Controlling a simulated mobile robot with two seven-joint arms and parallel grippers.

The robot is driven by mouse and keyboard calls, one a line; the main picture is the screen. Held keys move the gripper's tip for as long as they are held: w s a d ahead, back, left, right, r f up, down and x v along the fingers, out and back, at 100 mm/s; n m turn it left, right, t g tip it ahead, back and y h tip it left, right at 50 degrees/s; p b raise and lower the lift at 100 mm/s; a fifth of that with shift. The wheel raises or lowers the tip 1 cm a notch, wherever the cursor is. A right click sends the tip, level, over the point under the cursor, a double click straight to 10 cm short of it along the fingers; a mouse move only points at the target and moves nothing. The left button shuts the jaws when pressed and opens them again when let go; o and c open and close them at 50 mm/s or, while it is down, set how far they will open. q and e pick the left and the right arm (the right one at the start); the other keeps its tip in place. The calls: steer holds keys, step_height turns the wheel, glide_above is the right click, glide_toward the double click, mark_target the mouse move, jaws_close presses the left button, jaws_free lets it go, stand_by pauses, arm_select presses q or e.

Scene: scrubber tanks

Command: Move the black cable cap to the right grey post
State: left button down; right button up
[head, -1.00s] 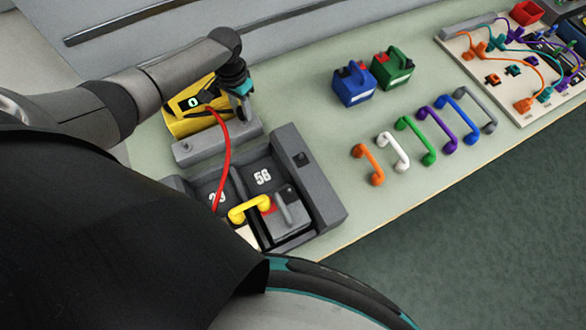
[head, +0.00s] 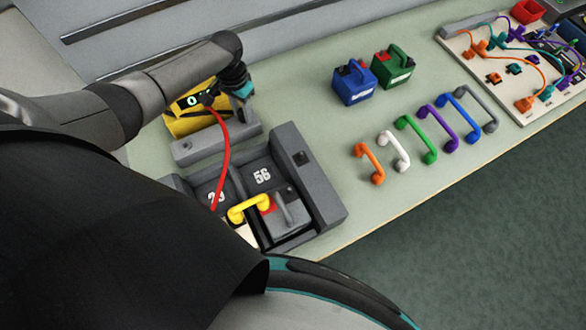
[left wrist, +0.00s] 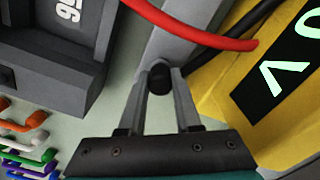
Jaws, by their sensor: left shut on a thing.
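The black cable cap (left wrist: 160,77) is between the fingertips of my left gripper (left wrist: 160,80) in the left wrist view, and the gripper is shut on it. In the head view my left gripper (head: 243,106) is at the right end of the yellow meter box (head: 190,122). A black cable (left wrist: 235,30) runs beside the meter box in the left wrist view. A long grey bar (head: 207,147) lies in front of the meter box. I cannot make out the grey posts clearly. My right gripper is not in view.
A red cable (head: 225,150) arcs from the meter to a dark grey battery tray (head: 318,185) in front, with a yellow handle (head: 248,209) on it. Blue (head: 353,85) and green (head: 393,67) batteries and several coloured handles stand to the right. The bench between is clear.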

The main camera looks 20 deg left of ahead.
arm_select(q)
steer(key=shift+f, duration=0.35)
steer(key=shift+c, duration=0.2)
jaws_free()
stand_by(0.5)
step_height(320, 180, up, 6)
steer(key=p, duration=0.6)
steer(key=shift+r, duration=0.35)
steer(key=shift+r+p, duration=0.3)
steer(key=shift+r, duration=0.65)
